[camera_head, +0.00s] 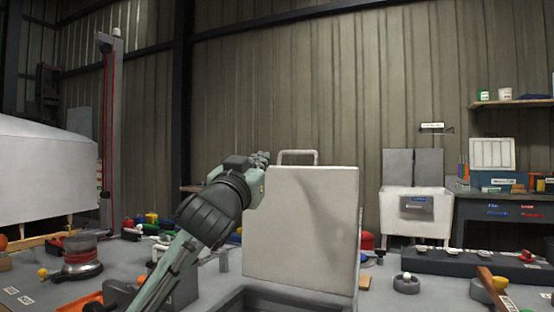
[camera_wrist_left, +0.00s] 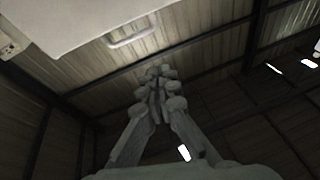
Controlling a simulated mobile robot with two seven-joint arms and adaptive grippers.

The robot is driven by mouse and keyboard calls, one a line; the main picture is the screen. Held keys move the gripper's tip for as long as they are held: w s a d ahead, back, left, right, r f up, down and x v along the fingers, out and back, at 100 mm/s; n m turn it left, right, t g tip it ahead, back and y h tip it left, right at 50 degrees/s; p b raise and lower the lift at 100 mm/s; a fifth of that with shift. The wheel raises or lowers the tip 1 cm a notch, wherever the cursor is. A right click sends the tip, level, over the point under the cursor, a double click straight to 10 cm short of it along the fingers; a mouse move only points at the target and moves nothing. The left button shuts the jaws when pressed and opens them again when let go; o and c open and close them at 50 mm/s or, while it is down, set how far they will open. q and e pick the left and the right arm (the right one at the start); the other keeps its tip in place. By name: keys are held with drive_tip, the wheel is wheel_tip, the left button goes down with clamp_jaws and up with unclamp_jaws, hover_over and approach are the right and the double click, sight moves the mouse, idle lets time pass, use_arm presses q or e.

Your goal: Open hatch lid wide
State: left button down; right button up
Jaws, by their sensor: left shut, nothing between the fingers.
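The pale hatch lid (camera_head: 310,228) stands about upright on its hatch frame (camera_head: 262,293), with a bar handle (camera_head: 298,153) on its top edge. In the left wrist view the lid (camera_wrist_left: 75,20) fills the upper left, with the handle (camera_wrist_left: 133,36) at its edge. My left gripper (camera_head: 262,158) is beside the lid's upper left corner, left of the handle. In the wrist view the gripper's fingertips (camera_wrist_left: 160,72) are together, with nothing between them and apart from the handle. Whether the arm touches the lid's side cannot be told. My right gripper is not in view.
A grey bench top surrounds the hatch. A round grey-red item (camera_head: 82,258) and several coloured pieces lie left. A dark long block (camera_head: 470,264) and a grey ring (camera_head: 406,284) lie right. A white bin (camera_head: 414,212) stands behind. Air above the lid is clear.

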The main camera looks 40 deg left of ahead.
use_arm(q)
drive_tip(key=w+f+p+x, duration=0.1)
drive_tip(key=f+p+x, duration=0.1)
drive_tip(key=x, duration=1)
drive_tip(key=shift+w+a+f+p, duration=0.25)
drive_tip(key=shift+f+p, duration=0.05)
drive_tip(key=shift+p, duration=0.15)
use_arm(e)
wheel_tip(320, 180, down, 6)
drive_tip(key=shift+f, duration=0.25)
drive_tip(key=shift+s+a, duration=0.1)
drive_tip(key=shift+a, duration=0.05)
